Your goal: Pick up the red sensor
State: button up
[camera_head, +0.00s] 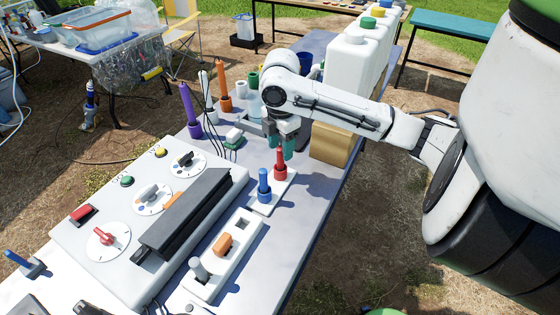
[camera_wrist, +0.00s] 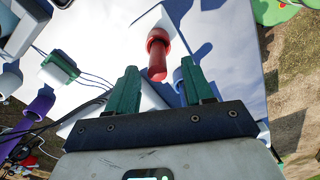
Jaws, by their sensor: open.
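The red sensor (camera_head: 280,162) stands upright at the far end of a white holder plate (camera_head: 262,208) on the table. The blue sensor (camera_head: 264,186) stands beside it on the same plate, on the near side. My gripper (camera_head: 283,146) is just beyond the red sensor, with its green fingers pointing down. In the wrist view, the open green fingers (camera_wrist: 158,88) are apart and empty. The red sensor (camera_wrist: 158,55) shows ahead of the gap between the fingertips, and it is not gripped. The blue sensor (camera_wrist: 180,80) is partly hidden behind the right finger.
A control panel (camera_head: 70,240) with knobs and a black bar fills the left of the table. Orange (camera_head: 224,97) and purple (camera_head: 189,108) probes stand at the back left with cables. A cardboard-coloured box (camera_head: 330,145) and white canisters (camera_head: 350,68) stand to the right.

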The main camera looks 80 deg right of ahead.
aim_at(280, 162)
jog(key=shift+d+f, duration=0.1)
jog(key=shift+f, duration=1.85)
jog(key=shift+c, duration=0.2)
grip_shut()
